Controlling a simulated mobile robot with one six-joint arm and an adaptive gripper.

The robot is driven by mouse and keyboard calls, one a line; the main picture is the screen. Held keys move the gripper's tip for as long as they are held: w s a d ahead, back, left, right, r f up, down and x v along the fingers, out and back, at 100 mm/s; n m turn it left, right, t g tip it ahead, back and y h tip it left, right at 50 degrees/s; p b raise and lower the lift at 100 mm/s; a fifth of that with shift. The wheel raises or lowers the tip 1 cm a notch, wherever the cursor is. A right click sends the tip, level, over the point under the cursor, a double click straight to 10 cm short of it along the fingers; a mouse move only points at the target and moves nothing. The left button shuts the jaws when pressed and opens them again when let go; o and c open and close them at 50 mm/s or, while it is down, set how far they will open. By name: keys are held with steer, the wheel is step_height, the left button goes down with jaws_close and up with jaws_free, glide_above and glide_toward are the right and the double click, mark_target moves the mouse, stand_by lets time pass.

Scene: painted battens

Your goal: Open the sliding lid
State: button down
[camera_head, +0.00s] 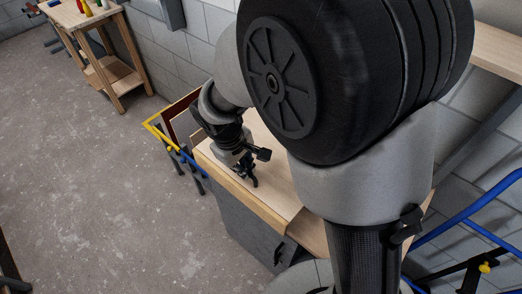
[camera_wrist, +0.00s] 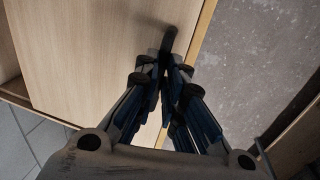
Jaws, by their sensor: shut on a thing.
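The sliding lid (camera_head: 278,192) is a flat pale wood panel on top of a grey cabinet (camera_head: 243,222). It also fills much of the left of the wrist view (camera_wrist: 90,50). A dark upright knob or handle (camera_wrist: 168,37) stands near the lid's edge, between my fingertips. My gripper (camera_head: 250,172) is over the lid near its front edge. In the wrist view my gripper (camera_wrist: 165,68) has its dark fingers drawn together on the handle. The handle's lower part is hidden by the fingers. My arm hides much of the cabinet top in the head view.
A wooden workbench (camera_head: 106,72) with small coloured items stands at the upper left. Yellow and blue rails (camera_head: 172,140) are beside the cabinet, and a blue tube (camera_head: 465,215) is at the right. A block wall is behind.

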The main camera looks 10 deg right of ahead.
steer(key=s+a, duration=0.5)
steer(key=a, duration=0.1)
steer(key=shift+s, duration=0.2)
steer(key=c, duration=1.7)
jaws_free()
steer(key=r, duration=0.4)
steer(key=s+a+r, duration=0.1)
steer(key=r, duration=0.6)
steer(key=shift+s+a+r, duration=0.2)
steer(key=shift+a+r, duration=0.15)
steer(key=shift+r, duration=0.05)
steer(key=s+d+r+m+t, duration=0.1)
steer(key=s+d+m, duration=0.1)
steer(key=d, duration=0.5)
steer(key=s+d+r+m+t+y, duration=0.1)
steer(key=s+d+r+m, duration=0.1)
steer(key=s+d, duration=0.3)
steer(key=s+d+r+m+t, duration=0.1)
steer(key=s+d+m, duration=0.3)
steer(key=d, duration=0.5)
steer(key=shift+r+y, duration=0.3)
steer(key=shift+r, duration=0.1)
